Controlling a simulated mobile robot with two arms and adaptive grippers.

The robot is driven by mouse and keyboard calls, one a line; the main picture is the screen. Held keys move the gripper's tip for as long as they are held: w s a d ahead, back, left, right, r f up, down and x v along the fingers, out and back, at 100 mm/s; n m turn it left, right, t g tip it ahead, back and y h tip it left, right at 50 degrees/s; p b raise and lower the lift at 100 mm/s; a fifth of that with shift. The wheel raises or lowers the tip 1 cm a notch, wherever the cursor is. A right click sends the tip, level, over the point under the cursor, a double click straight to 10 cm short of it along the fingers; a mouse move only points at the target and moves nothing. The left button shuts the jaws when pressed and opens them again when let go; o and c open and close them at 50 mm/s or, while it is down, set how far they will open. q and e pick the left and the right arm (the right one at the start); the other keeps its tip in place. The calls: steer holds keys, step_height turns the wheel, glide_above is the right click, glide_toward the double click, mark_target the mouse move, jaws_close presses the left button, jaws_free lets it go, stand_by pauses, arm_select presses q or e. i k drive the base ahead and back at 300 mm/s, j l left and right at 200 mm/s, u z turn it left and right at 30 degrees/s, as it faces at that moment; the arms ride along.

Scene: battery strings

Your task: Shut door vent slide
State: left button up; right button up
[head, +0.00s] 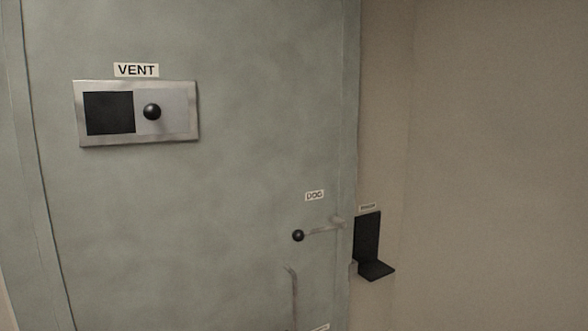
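The door vent (86,142) is a light metal frame on the grey-green door (230,190), under a label reading VENT (136,70). Its left part is a dark opening (109,113). A pale slide plate (176,112) covers the right part, with a round black knob (152,111) near the plate's left edge. The dark opening is uncovered. Neither of my grippers shows in the head view.
Lower right on the door is a lever with a black ball (298,236) under a small DOG label (314,195). A vertical handle (294,295) is below it. A black L-shaped bracket (367,238) sits on the wall right of the door. The beige wall (490,150) is bare.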

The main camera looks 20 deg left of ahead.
mark_target(157, 110)
steer(key=u, duration=1.35)
